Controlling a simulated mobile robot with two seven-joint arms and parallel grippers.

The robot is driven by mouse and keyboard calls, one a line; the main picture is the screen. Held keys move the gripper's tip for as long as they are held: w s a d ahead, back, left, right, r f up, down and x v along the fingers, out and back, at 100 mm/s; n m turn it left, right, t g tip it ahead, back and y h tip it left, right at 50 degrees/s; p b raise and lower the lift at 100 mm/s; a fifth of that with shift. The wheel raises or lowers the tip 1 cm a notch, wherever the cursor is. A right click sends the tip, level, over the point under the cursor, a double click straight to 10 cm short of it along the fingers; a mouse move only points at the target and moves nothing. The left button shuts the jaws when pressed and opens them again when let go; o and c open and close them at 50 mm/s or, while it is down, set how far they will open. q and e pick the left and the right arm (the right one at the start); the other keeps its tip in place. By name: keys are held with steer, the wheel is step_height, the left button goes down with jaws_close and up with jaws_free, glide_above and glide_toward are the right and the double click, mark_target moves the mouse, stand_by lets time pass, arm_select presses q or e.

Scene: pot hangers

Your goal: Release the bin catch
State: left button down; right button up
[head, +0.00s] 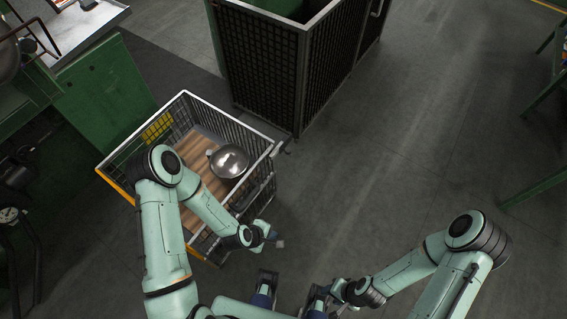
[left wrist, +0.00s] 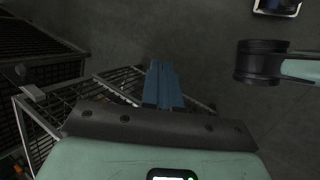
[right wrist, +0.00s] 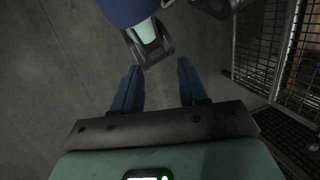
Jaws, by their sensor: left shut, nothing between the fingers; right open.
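The bin is a wire-mesh cart (head: 205,105) with a pale metal rim and a wooden floor, left of centre in the head view. Its mesh also shows in the left wrist view (left wrist: 122,82). A small dark lever-like part (head: 284,148), possibly the catch, sticks out at its right corner; a similar part (left wrist: 30,88) shows at the left in the left wrist view. My left gripper (head: 272,236) is shut and empty, just outside the bin's near right side. My right gripper (right wrist: 158,82) is open and empty, low in front of my base, away from the bin.
A shiny round metal pot (head: 229,161) lies in the bin. A green bench (head: 105,90) is at the left, and a green frame (head: 535,188) at the far right. The floor right of centre is clear.

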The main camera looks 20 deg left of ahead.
mark_target(287, 154)
arm_select(q)
steer(key=w+a+r+n+t+b, duration=0.1)
steer(key=w+n+t+b, duration=0.1)
steer(key=w+n, duration=0.4)
steer(key=w+a+r+n+t+y+b, duration=0.1)
steer(key=w+a+r+n+t+b, duration=0.1)
steer(key=w+n, duration=0.4)
steer(key=w+a+r+n+t+b, duration=0.2)
steer(key=w+n+t, duration=0.2)
steer(key=w+n, duration=0.2)
steer(key=shift+a+n+y+b, duration=0.2)
steer(key=shift+n+y+b, duration=0.15)
steer(key=shift+n+y, duration=0.05)
arm_select(e)
step_height(287, 154, down, 7)
steer(key=shift+w, duration=0.35)
arm_select(q)
steer(key=shift+f, duration=0.1)
